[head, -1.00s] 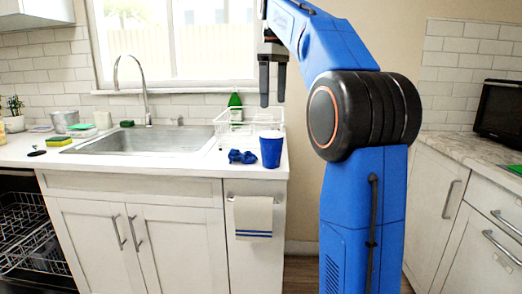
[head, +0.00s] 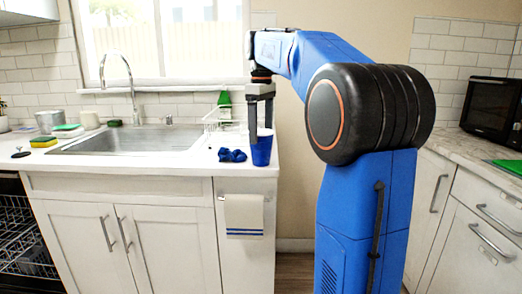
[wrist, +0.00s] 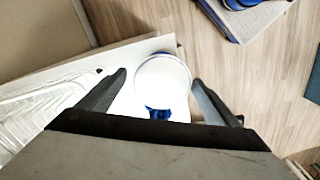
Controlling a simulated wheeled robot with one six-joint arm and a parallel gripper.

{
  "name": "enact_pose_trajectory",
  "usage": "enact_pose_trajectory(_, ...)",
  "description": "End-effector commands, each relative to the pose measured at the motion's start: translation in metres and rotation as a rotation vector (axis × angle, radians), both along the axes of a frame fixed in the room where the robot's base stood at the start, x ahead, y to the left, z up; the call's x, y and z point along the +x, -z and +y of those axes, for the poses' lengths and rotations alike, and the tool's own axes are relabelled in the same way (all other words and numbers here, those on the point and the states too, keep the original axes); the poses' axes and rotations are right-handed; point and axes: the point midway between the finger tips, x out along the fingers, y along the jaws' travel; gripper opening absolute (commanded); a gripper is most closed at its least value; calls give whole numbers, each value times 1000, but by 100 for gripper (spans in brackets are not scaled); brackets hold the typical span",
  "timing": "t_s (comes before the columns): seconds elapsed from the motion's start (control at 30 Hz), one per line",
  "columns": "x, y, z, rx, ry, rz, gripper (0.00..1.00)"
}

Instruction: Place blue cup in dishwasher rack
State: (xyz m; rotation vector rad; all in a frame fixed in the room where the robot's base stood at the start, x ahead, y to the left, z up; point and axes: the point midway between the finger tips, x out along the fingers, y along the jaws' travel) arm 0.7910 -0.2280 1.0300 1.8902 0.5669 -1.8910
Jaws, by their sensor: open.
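The blue cup (head: 261,152) stands upright near the right end of the counter by the sink. The wrist view looks down on its white inside (wrist: 162,84). My gripper (head: 260,136) points down at the cup, with its fingers on either side of the rim. In the wrist view the open fingers (wrist: 158,88) flank the cup with a gap on each side. The dishwasher rack (head: 20,235) is pulled out at the lower left, partly cut off by the picture edge.
A crumpled blue item (head: 232,155) lies just left of the cup. A white wire dish rack (head: 216,121) and a green bottle (head: 224,99) stand behind. The sink (head: 135,141) lies left. A towel (head: 244,215) hangs on the cabinet front below.

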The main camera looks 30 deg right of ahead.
Motion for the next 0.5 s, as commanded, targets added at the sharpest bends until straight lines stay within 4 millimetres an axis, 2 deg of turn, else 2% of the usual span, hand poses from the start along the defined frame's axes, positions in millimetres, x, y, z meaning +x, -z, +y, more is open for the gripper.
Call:
enact_pose_trajectory(0.17, -1, 12, 1, 0, 0, 0, 85)
enact_pose_trajectory(0.4, -2, 44, 3, 0, 0, 1, 85)
enact_pose_trajectory(0.5, -2, 51, 3, 0, 0, 0, 85)
